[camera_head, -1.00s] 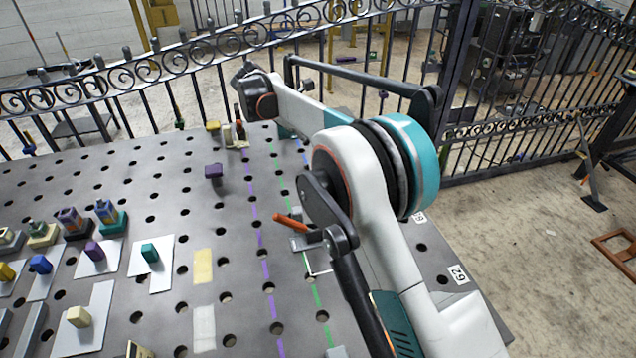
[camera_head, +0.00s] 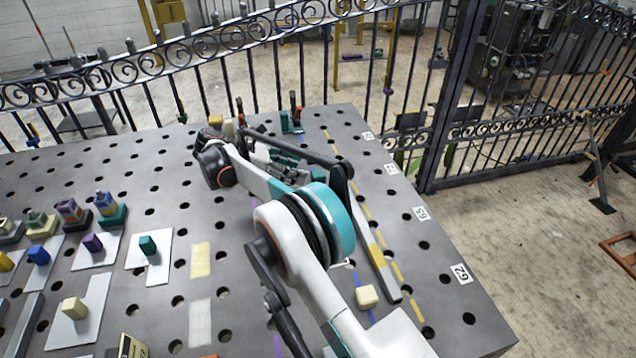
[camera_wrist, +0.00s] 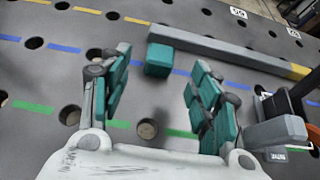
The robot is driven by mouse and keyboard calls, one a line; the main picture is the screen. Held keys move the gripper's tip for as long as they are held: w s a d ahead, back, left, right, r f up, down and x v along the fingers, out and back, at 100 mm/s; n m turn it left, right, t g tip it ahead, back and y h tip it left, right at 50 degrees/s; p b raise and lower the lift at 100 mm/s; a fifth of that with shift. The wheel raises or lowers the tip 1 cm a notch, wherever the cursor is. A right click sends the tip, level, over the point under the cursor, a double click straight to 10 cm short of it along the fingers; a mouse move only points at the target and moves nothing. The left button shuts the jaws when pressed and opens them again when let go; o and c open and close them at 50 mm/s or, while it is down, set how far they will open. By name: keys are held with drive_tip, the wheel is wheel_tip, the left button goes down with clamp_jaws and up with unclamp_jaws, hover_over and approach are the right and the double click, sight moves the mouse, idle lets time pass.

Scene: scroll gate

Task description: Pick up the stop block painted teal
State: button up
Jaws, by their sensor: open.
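In the wrist view a small teal block (camera_wrist: 158,60) sits on the dark perforated table beside a long grey bar, on the line of blue dashes. My gripper (camera_wrist: 158,105) is open, its two teal-padded fingers apart with only table between them. The block lies beyond the fingertips, roughly centred between them, not touched. Another teal block (camera_head: 148,246) stands on a white card at the left.
A clamp (camera_wrist: 288,105) stands right of my gripper in the wrist view. A scroll gate (camera_head: 300,75) runs behind the table.

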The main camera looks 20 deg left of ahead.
sight(316, 173)
drive_tip(key=shift+b+x, duration=1.3)
drive_tip(key=shift+x, duration=2.05)
drive_tip(key=shift+r, duration=0.15)
clamp_jaws()
